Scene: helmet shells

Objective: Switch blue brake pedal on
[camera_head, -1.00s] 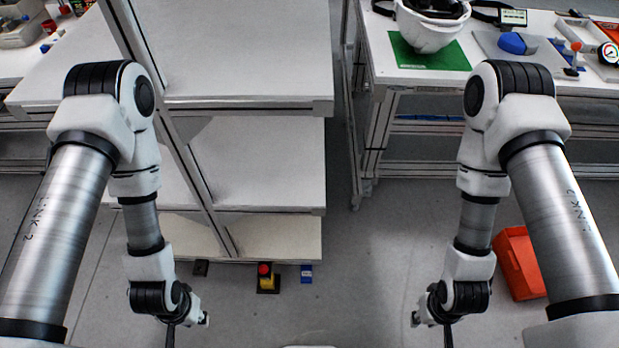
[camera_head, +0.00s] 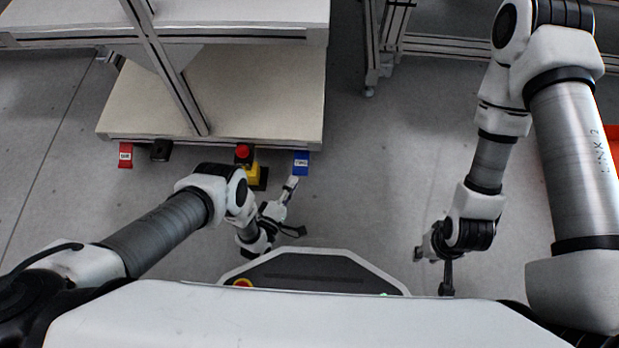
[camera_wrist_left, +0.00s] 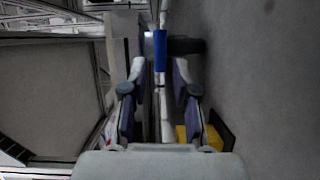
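The blue brake pedal (camera_head: 301,163) is a small blue block at the front edge of the lowest shelf, near its right end. It also shows in the left wrist view (camera_wrist_left: 160,50), ahead of the fingertips and between their lines. My left gripper (camera_head: 291,184) points at the pedal from just in front of it. In the left wrist view its two fingers (camera_wrist_left: 157,80) stand apart with nothing between them. Whether a fingertip touches the pedal is not clear.
A red button on a yellow box (camera_head: 246,160) stands left of the pedal, close to my left wrist. A black pedal (camera_head: 160,150) and a red pedal (camera_head: 125,155) sit further left. The shelf unit (camera_head: 225,95) rises behind. Floor to the right is clear.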

